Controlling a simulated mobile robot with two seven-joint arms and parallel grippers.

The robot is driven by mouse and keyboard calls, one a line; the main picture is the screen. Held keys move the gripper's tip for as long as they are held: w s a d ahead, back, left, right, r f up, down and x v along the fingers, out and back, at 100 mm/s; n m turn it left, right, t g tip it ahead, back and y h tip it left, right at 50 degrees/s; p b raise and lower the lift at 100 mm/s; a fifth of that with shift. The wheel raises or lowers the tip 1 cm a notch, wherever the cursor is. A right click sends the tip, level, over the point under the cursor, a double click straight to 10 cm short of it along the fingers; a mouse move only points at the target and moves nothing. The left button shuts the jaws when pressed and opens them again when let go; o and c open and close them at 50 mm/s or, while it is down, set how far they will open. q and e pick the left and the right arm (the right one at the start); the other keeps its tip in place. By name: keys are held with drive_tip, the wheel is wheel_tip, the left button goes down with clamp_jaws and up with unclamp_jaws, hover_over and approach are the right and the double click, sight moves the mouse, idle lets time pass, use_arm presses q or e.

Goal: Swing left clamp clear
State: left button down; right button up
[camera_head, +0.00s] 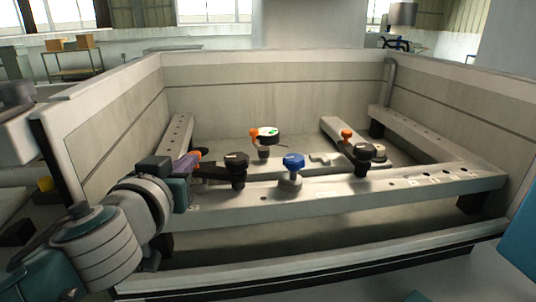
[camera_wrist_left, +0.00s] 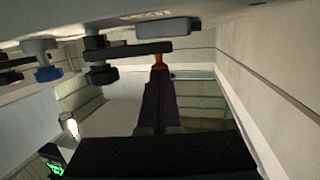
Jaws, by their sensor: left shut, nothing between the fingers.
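The left clamp has a black knob (camera_head: 237,160) on the near rail, and its dark arm points left to an orange peg (camera_head: 190,156). My left gripper (camera_head: 186,166) is shut and empty, with its fingertips at that peg. In the left wrist view, the fingertips (camera_wrist_left: 159,72) meet or nearly meet the orange peg (camera_wrist_left: 160,60) beneath the end of the clamp's bar (camera_wrist_left: 140,48); contact is hard to tell. The right clamp, with a black knob (camera_head: 363,151) and orange peg (camera_head: 347,134), stands farther right. My right gripper is not in view.
A blue knob (camera_head: 293,163) stands on the near rail (camera_head: 330,196) between the clamps. A round dial with a green mark (camera_head: 269,133) is behind it. Pale tank walls (camera_head: 270,92) surround the rails, and the near wall's edge (camera_head: 300,267) runs across the front.

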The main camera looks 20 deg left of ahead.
use_arm(q)
drive_tip(key=shift+w+a+m+t+h, duration=0.3)
drive_tip(key=shift+w+a+m+h, duration=0.2)
drive_tip(key=shift+m+h, duration=0.4)
drive_tip(key=shift+r+b+x, duration=0.15)
drive_tip(key=shift+b+x, duration=0.1)
drive_tip(key=shift+x, duration=0.55)
drive_tip(key=shift+r+b+x, duration=0.1)
drive_tip(key=shift+b+x, duration=0.15)
drive_tip(key=shift+x, duration=0.55)
drive_tip(key=shift+b+x, duration=0.45)
drive_tip(key=shift+x, duration=0.75)
drive_tip(key=shift+w+d+r+b, duration=0.1)
drive_tip(key=shift+w+d+b, duration=0.1)
drive_tip(key=shift+w, duration=0.25)
drive_tip(key=shift+w+d+r+b, duration=0.1)
drive_tip(key=shift+w+d+b, duration=0.1)
drive_tip(key=shift+w, duration=0.4)
